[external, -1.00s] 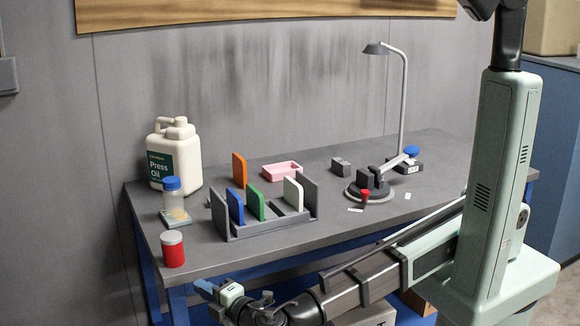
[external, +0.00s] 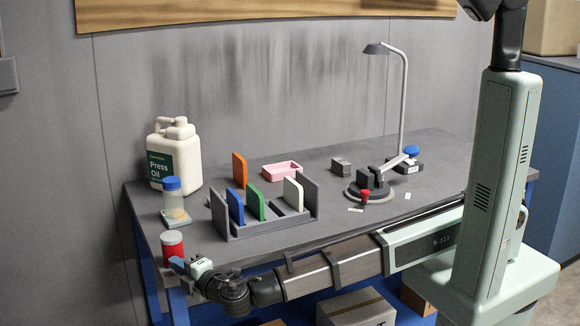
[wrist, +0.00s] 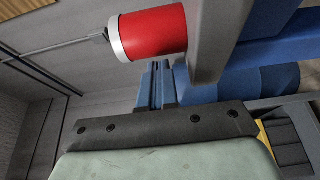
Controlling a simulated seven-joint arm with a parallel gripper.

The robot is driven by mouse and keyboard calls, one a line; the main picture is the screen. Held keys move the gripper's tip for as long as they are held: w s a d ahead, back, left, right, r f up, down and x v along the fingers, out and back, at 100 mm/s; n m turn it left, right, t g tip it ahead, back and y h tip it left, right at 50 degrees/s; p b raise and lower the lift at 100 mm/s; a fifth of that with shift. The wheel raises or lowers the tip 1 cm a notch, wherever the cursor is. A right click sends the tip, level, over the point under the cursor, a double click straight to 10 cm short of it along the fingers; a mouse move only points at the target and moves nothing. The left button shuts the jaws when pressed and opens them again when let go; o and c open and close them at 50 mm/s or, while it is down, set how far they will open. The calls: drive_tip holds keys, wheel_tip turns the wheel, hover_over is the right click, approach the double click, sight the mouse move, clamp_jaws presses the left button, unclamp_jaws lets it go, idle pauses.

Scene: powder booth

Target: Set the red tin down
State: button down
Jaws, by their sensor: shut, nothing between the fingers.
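The red tin (external: 173,248) with a pale lid stands upright on the front left corner of the grey table. In the wrist view the tin (wrist: 158,33) lies across the top, its white lid to the left and its base against the table edge. My gripper (external: 175,263) is just in front of the tin at the table's front edge, and its blue fingers cover the tin's lower part in the external view. The wrist view shows the fingers (wrist: 159,72) together and empty, close to the tin with a small gap.
Behind the tin stand a blue-capped jar (external: 173,200) on a pad and a Press Oil jug (external: 174,155). A rack (external: 265,225) holding coloured plates is to the right, with a pink tray (external: 282,169) behind it. A lamp (external: 402,100) stands farther back.

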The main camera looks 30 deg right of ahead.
sight(178, 256)
drive_tip(key=shift+w+d, duration=0.15)
drive_tip(key=shift+w, duration=0.2)
drive_tip(key=shift+w+d, duration=0.3)
drive_tip(key=shift+w, duration=0.45)
drive_tip(key=shift+w+d, duration=0.25)
drive_tip(key=shift+w, duration=0.45)
drive_tip(key=shift+s, duration=0.1)
